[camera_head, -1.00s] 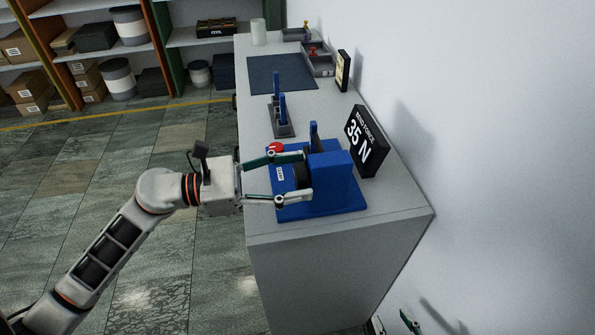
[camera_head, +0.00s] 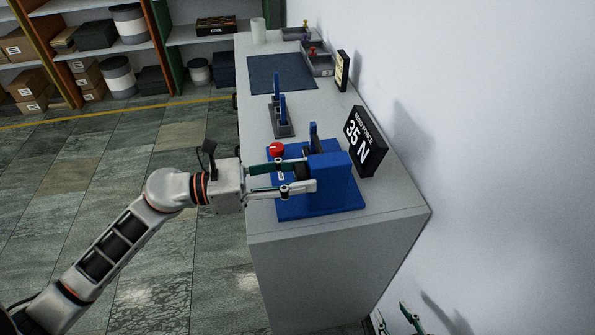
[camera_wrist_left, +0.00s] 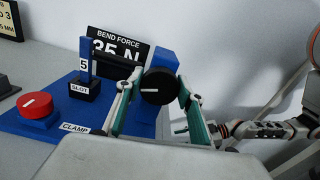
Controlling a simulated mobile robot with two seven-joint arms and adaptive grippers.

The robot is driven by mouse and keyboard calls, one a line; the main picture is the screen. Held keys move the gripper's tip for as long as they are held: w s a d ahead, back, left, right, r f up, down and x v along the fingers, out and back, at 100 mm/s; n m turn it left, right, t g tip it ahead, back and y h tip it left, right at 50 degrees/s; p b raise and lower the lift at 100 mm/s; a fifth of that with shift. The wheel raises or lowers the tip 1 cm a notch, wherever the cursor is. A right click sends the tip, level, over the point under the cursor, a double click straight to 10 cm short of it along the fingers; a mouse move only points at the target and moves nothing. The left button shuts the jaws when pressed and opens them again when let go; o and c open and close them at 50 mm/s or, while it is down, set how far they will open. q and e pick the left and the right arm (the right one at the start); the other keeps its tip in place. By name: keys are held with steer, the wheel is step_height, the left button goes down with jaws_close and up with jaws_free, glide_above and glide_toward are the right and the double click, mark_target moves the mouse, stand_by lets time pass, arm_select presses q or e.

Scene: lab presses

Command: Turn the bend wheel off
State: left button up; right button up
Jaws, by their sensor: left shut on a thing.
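The bend wheel (camera_wrist_left: 157,88) is a round black knob with a short, roughly level white mark, on the front of the blue press (camera_head: 330,180). My left gripper (camera_head: 307,174) has its two green-padded fingers on either side of the wheel and is shut on it. In the left wrist view, the fingers (camera_wrist_left: 155,100) flank the wheel. In the head view the wheel is mostly hidden by the fingers. My right gripper (camera_head: 395,320) shows only in part at the bottom edge, below the bench, with its fingertips apart.
A red clamp knob (camera_head: 277,150) sits on the blue base beside the left gripper. A slot post marked 5 (camera_wrist_left: 86,72) stands behind it. The "BEND FORCE 35 N" display (camera_head: 366,141) is near the wall. A rack (camera_head: 282,123) and dark mat (camera_head: 281,74) lie farther along the bench.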

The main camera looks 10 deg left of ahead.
arm_select(q)
steer(key=shift+r, duration=0.1)
steer(key=o, duration=1.1)
steer(key=v, duration=1.2)
